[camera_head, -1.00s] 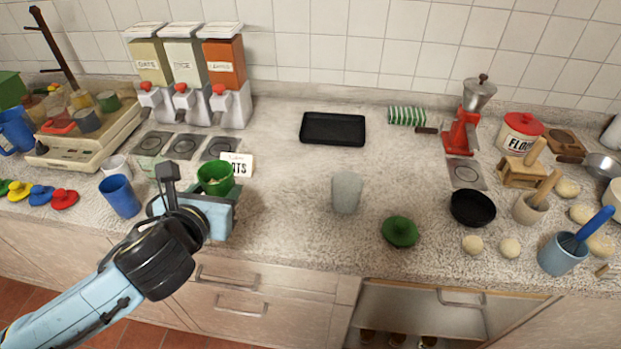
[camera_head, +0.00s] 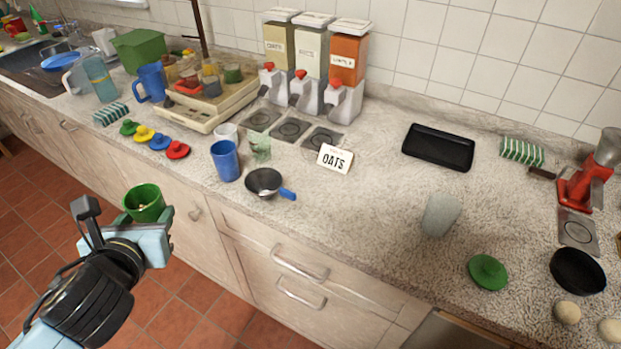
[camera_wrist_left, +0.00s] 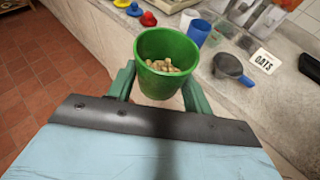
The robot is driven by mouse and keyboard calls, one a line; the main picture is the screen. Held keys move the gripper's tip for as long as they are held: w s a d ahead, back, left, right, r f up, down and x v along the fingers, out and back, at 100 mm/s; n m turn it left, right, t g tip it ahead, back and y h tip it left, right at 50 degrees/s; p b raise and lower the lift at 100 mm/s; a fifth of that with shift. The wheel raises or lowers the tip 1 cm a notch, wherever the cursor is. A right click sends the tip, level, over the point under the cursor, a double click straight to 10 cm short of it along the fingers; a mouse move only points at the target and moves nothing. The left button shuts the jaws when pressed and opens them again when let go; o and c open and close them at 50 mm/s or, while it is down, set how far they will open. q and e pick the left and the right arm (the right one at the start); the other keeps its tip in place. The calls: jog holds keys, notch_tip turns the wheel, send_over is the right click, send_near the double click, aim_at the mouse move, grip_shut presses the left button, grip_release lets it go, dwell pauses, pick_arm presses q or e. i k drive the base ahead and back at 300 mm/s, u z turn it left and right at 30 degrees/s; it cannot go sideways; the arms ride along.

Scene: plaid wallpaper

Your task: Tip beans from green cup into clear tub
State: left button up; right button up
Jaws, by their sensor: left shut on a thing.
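The green cup (camera_head: 143,205) is upright and held in my left gripper (camera_head: 125,225), off the counter's front edge with the floor behind it. In the left wrist view the cup (camera_wrist_left: 166,88) stands between the two fingers of the gripper (camera_wrist_left: 160,95), which are shut on it. Pale beans (camera_wrist_left: 163,66) lie inside, well below the rim. The clear tub, a frosted, see-through grey vessel (camera_head: 441,214), stands upright on the counter, well to the right of the cup. My right gripper is not in view.
A blue cup (camera_head: 225,161), a black pan with a blue handle (camera_head: 263,182) and an OATS card (camera_head: 335,158) stand along the counter between cup and tub. A green lid (camera_head: 487,271) lies right of the tub. Dispensers (camera_head: 312,65) stand behind.

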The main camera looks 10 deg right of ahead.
aim_at(441, 211)
jog(key=u, duration=1.2)
jog(key=k, duration=0.7)
jog(key=z, duration=1.3)
